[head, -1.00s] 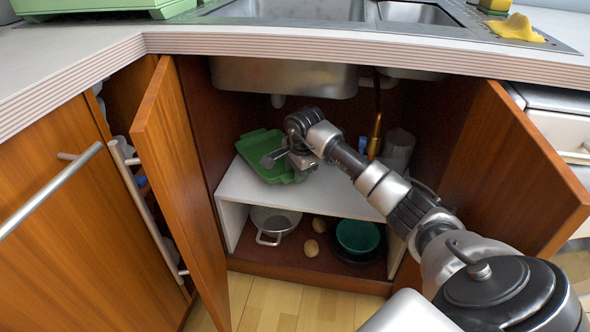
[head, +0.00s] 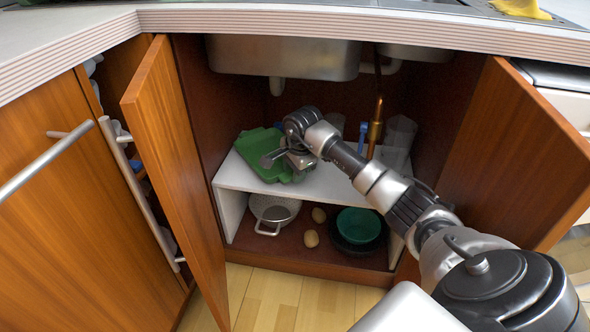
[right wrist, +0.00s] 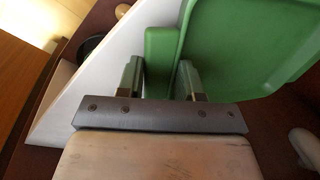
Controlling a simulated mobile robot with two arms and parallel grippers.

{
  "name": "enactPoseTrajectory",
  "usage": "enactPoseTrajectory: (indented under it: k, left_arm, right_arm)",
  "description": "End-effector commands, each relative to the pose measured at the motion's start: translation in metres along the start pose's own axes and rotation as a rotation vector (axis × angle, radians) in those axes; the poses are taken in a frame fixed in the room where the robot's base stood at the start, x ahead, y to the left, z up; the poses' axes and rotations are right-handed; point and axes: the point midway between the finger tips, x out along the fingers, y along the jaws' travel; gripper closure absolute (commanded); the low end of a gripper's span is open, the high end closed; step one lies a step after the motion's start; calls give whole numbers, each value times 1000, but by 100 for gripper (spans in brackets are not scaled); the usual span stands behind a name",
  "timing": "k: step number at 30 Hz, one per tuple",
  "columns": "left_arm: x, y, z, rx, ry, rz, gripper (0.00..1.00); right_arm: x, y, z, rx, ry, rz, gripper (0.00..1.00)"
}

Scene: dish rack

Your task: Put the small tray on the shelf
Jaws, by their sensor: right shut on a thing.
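The small green tray (head: 258,153) is inside the open cabinet, over the left part of the white shelf (head: 330,187). My right gripper (head: 288,160) is at the tray's right end. In the right wrist view, my gripper's two fingers (right wrist: 160,82) stand on either side of a narrow part of the green tray (right wrist: 228,45), and they are shut on it. I cannot tell whether the tray's underside touches the shelf. My left gripper is not in view.
Below the shelf are a colander (head: 272,211), two potatoes (head: 311,239) and a green bowl (head: 358,225). A clear container (head: 398,140) and a brass pipe (head: 375,128) stand behind my arm. The sink basin (head: 285,58) hangs above. Open doors flank the cabinet.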

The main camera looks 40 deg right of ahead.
Motion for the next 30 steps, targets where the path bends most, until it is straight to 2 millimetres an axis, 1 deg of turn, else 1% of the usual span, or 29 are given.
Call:
enactPoseTrajectory:
  k: [18, 19, 20, 30]
  left_arm:
    - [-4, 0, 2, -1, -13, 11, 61]
    - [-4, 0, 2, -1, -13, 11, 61]
    - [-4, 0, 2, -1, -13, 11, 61]
    - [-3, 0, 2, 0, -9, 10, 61]
  right_arm:
    - [8, 2, 0, -1, 1, 4, 100]
    - [8, 2, 0, 0, 1, 5, 61]
    - [8, 2, 0, -1, 1, 5, 58]
    - [7, 2, 0, 0, 0, 2, 58]
